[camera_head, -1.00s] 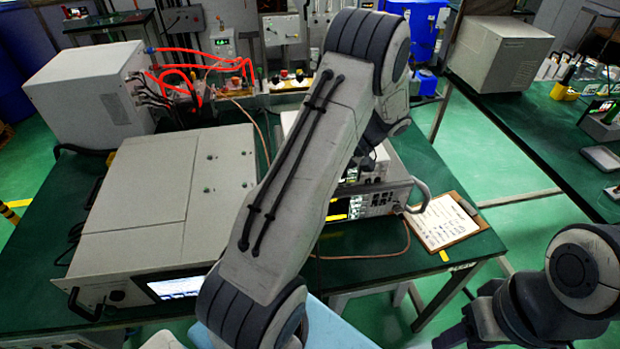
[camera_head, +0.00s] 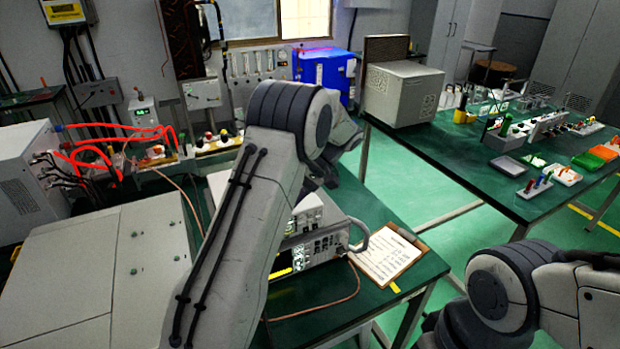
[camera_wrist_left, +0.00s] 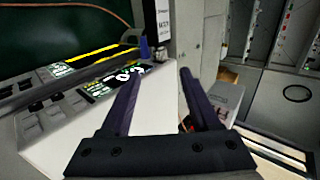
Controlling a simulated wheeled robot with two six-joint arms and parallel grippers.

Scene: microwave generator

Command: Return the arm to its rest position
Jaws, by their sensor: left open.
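My left arm (camera_head: 240,200) crosses the middle of the head view, rising from the bottom and bending at a dark elbow joint near the blue container. Its gripper is hidden in the head view. In the left wrist view my left gripper (camera_wrist_left: 158,78) has its two dark fingers spread apart with nothing visibly held between them. A pale instrument with buttons and a lit display (camera_wrist_left: 125,72) lies in front of and left of the fingers. Contact with it cannot be told. My right arm (camera_head: 520,290) is folded at the lower right, and its gripper is out of view.
Behind my left arm, stacked instruments (camera_head: 310,250) stand on the green table, with a clipboard (camera_head: 385,258) to their right. A large grey unit (camera_head: 95,270) fills the left side. A grey microwave-like box (camera_head: 402,93) stands on the right table. Green floor shows between the tables.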

